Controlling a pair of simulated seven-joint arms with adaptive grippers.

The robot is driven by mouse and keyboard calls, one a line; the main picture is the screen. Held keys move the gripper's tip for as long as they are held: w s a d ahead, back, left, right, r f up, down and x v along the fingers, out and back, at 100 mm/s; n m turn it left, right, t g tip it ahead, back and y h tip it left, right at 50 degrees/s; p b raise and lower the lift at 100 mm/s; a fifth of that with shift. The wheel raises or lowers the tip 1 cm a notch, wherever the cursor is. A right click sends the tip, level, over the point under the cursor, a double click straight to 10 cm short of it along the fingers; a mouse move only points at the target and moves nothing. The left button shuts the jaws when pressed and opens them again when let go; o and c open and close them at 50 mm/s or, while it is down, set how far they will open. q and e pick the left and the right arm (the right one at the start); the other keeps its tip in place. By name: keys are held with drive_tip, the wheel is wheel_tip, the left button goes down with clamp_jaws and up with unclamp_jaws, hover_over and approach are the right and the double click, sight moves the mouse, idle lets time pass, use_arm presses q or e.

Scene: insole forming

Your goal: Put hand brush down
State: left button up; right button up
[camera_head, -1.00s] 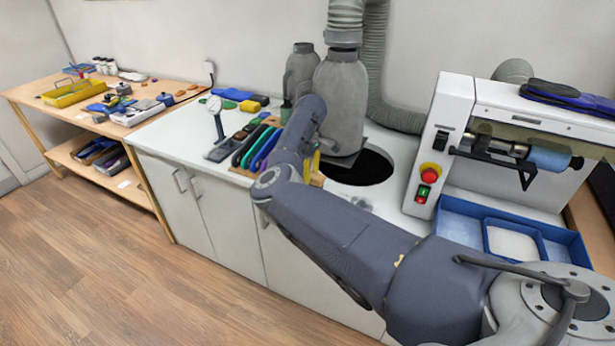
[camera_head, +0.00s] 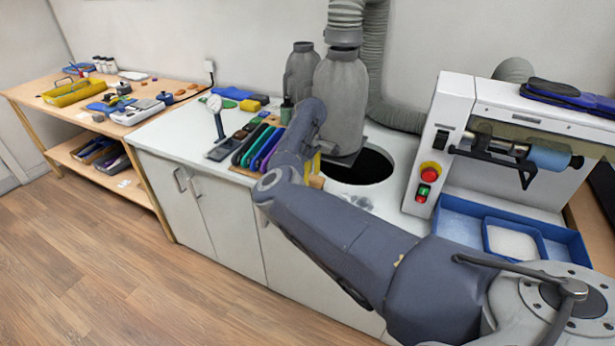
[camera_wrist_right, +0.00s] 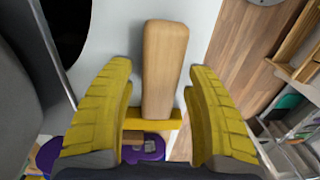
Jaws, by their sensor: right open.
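The hand brush (camera_wrist_right: 163,75) has a pale wooden handle and shows in the right wrist view, over the white worktop. My right gripper (camera_wrist_right: 160,95) is open, with its yellow ribbed fingers on both sides of the handle and a visible gap on each side. A yellow crosspiece (camera_wrist_right: 152,124) lies across the handle's lower end. In the head view, my right gripper (camera_head: 315,163) is low at the worktop's front edge and is largely hidden by my own arm. The brush cannot be made out clearly there. My left gripper is in neither view.
Coloured insoles (camera_head: 257,145) lie in a row left of my right gripper. A round dark opening (camera_head: 368,168) and a grey dust-collector bottle (camera_head: 341,105) are close behind it. The grinding machine (camera_head: 455,100) and blue tray (camera_head: 575,252) stand to the right.

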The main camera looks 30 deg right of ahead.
drive_tip(key=shift+r, duration=0.1)
wheel_tip(320, 180, up, 12)
drive_tip(key=shift+w+d, duration=0.15)
drive_tip(key=shift+d, duration=0.1)
drive_tip(key=shift+r, duration=0.1)
idle(0.6)
